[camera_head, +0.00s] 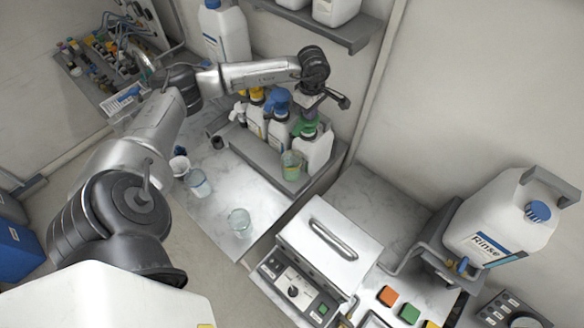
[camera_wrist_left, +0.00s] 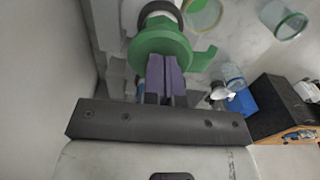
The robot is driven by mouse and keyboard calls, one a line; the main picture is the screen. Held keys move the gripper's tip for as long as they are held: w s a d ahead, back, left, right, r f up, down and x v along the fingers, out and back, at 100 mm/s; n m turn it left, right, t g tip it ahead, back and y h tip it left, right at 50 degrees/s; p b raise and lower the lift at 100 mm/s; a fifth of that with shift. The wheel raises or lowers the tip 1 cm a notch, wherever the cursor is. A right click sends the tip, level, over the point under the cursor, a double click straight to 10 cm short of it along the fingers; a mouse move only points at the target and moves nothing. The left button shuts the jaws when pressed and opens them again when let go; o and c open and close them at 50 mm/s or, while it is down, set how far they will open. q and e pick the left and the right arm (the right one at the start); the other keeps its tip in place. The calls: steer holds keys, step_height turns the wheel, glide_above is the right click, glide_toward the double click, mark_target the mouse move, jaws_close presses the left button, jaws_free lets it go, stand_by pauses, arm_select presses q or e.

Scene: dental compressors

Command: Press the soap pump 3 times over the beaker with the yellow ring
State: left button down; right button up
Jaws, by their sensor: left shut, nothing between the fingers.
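The soap bottle with the green pump (camera_head: 317,148) stands at the right end of a row on a grey raised stand. Its green pump head (camera_wrist_left: 160,42) fills the upper middle of the left wrist view, with a spout to the right. A beaker with a yellowish ring (camera_head: 291,166) stands in front of this bottle; it also shows at the top of the left wrist view (camera_wrist_left: 204,14). My left gripper (camera_wrist_left: 165,78) is shut and empty, its purple fingertips over the green pump head. I cannot tell whether they touch it. My right gripper is not in view.
Bottles with blue (camera_head: 277,101) and yellow (camera_head: 256,95) pumps stand left of the green one. A beaker (camera_head: 240,222) and more cups (camera_head: 198,183) stand on the marble counter. A metal device (camera_head: 328,248) and a Rinse canister (camera_head: 498,225) are on the right.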

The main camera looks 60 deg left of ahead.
arm_select(q)
steer(key=shift+r+p, duration=0.55)
steer(key=shift+r, duration=0.45)
steer(key=shift+r+p, duration=0.65)
steer(key=shift+r, duration=0.55)
steer(key=shift+f, duration=0.25)
